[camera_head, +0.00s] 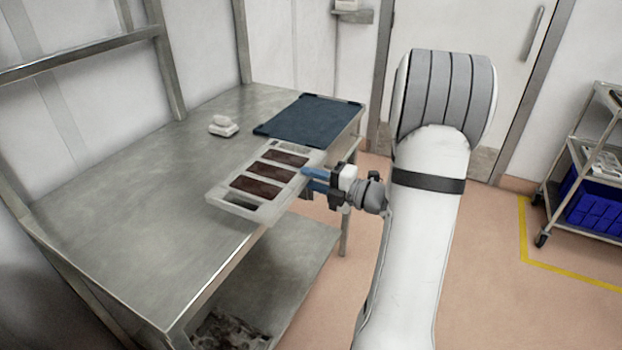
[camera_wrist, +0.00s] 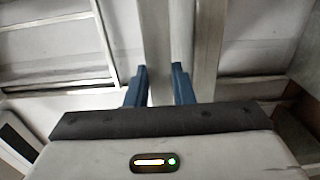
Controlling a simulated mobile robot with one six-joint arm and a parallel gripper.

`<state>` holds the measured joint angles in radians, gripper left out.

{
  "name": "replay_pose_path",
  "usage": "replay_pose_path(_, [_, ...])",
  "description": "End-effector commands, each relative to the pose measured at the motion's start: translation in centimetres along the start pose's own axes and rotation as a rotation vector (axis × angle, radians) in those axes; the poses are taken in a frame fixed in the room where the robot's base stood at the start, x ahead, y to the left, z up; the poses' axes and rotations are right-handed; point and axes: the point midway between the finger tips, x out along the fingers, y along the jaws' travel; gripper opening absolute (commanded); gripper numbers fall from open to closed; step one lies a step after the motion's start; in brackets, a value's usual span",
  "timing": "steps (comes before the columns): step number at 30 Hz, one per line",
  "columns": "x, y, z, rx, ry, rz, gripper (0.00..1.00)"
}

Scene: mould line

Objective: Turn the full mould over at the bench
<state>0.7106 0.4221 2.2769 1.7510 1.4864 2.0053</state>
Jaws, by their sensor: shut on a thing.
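The mould (camera_head: 268,210) is a pale, translucent tray. Three brown-filled cavities face up in the head view, with other cavities toward its two ends. It is held out over the front edge of the steel bench (camera_head: 130,190), roughly flat or slightly tilted. My gripper (camera_head: 312,178) has its blue fingers shut on the mould's right side. In the wrist view, the fingers of my gripper (camera_wrist: 159,85) stand either side of a pale upright band, which looks like the mould edge-on. Whether it touches the bench is not clear.
A dark blue mat (camera_head: 310,120) lies at the bench's far right end. A small white object (camera_head: 223,126) sits left of it. The bench's left part is clear. A lower shelf (camera_head: 290,260) lies below. A cart (camera_head: 590,160) with a blue crate (camera_head: 592,205) stands far right.

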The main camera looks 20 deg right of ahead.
Motion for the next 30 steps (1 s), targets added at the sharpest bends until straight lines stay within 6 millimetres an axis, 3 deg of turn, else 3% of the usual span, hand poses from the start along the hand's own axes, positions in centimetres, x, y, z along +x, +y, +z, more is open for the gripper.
replay_pose_path(1, [0.0,1.0,0.0,-0.001,0.0,0.002,0.0])
replay_pose_path(15, [0.0,5.1,0.0,0.001,0.0,0.002,0.0])
replay_pose_path(21, [-0.2,5.7,0.0,0.001,-0.001,0.002,0.0])
replay_pose_path(30, [-4.0,6.9,0.1,0.001,-0.004,0.001,0.0])
